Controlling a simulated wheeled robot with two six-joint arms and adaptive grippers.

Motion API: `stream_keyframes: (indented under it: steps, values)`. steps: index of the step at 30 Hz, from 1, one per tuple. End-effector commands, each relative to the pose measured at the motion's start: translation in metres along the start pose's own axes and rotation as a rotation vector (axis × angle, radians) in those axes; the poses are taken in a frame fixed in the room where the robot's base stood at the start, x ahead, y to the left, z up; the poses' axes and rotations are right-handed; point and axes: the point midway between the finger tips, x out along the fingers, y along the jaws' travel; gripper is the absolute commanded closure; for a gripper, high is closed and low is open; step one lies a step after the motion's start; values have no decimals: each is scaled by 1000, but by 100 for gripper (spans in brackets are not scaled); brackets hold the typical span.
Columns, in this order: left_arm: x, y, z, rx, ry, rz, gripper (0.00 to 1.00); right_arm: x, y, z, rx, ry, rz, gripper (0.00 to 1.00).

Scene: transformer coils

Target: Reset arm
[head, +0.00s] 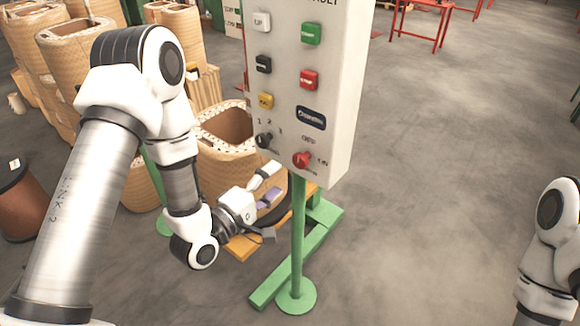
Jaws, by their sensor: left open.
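My left arm comes in from the left and bends down in the middle of the head view. Its gripper (267,186) is open, with its fingers apart and nothing seen between them. It is below and to the left of the grey control box (343,110), near the green post. A brown transformer coil (228,165) stands just behind it; I cannot tell whether they touch. Part of my right arm shows at the lower right edge, but its gripper is out of view.
The control box has several coloured buttons and a red knob (302,159). Its green post (297,245) stands beside a green base beam (275,285). More wrapped coils (60,50) crowd the left. A red table (425,8) stands far back. The grey floor on the right is clear.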

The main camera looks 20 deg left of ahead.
Motion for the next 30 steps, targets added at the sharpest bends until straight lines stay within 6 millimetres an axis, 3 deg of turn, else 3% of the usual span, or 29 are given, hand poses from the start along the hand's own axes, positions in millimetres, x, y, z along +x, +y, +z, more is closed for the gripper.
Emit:
stream_keyframes:
  steps: [3,6,21,23,26,29,30]
  values:
    - [-20,-1,-1,-2,2,-3,34,0,0,0,0,0,0,100]
    - [-26,0,-1,0,1,0,34,0,0,0,0,0,0,100]
    - [-29,-7,1,-2,-2,-14,34,0,0,0,0,0,0,100]
    - [-32,-22,8,-7,-16,-50,34,0,0,0,0,0,0,100]
    - [-46,-74,27,4,-44,-194,34,-1,0,0,0,0,0,100]
    - [-77,-152,40,163,-82,-488,34,-2,0,0,0,0,0,100]
    - [-96,-183,44,262,-119,-625,34,-2,0,0,0,0,0,100]
